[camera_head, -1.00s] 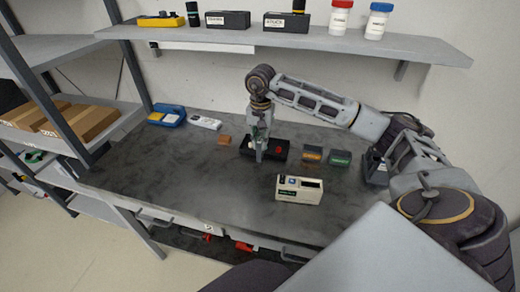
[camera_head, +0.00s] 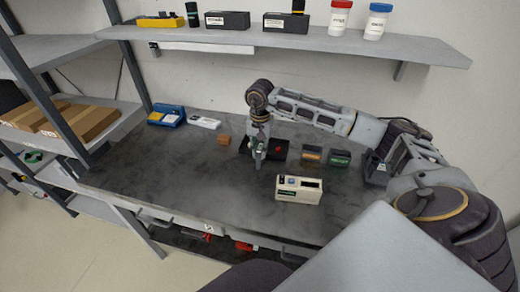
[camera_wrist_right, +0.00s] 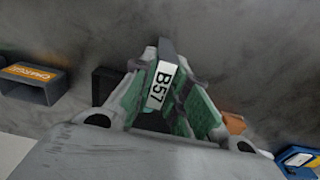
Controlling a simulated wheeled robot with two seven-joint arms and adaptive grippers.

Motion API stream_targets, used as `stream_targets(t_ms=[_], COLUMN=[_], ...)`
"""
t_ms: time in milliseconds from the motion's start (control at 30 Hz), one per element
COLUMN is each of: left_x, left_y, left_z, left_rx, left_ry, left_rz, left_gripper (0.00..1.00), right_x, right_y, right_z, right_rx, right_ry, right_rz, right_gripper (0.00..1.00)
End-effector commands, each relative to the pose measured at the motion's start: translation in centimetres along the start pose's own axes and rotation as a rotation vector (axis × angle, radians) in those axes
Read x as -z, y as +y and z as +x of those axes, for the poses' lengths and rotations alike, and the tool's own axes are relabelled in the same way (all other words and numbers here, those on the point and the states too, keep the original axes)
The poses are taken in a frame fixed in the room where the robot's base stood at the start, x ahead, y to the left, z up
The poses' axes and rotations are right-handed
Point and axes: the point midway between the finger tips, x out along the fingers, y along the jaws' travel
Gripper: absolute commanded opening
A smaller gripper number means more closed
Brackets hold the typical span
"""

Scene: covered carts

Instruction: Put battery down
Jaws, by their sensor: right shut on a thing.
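My right gripper (camera_head: 258,162) is shut on a battery (camera_wrist_right: 160,84), a dark block with a white label reading B57. The battery sits upright between the green finger pads in the right wrist view. In the head view the gripper points down at the black tray (camera_head: 283,144) on the bench, over its left part, and hides part of it. I cannot tell whether the battery touches the tray or the bench. A red spot shows in the tray's right part. My left gripper is not in view.
On the dark bench (camera_head: 150,185) stand a cream box (camera_head: 299,190), an orange-labelled box (camera_head: 312,153), a green box (camera_head: 340,159), a brown block (camera_head: 223,140), a white device (camera_head: 204,122) and a blue case (camera_head: 166,116). A shelf (camera_head: 330,43) hangs above. The bench's front left is clear.

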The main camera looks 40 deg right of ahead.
Motion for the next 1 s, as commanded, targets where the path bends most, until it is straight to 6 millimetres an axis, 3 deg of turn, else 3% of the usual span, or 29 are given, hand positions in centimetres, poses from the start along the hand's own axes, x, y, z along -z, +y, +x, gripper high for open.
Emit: stream_targets(t_ms=[367,400,533,1000], left_x=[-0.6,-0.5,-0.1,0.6], left_y=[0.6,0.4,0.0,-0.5], left_z=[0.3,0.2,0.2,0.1], left_rx=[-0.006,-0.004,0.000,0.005], left_ry=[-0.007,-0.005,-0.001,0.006], left_rz=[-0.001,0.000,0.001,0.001], left_gripper=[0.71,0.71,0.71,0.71], right_x=[0.0,0.0,0.0,0.0], right_y=[0.0,0.0,0.0,0.0], right_z=[0.3,0.2,0.2,0.0], right_rx=[0.001,0.000,0.000,0.000], right_ry=[0.000,0.000,0.000,0.000], right_rz=[0.000,0.000,0.000,0.000], right_gripper=[0.00,0.21,0.37,0.37])
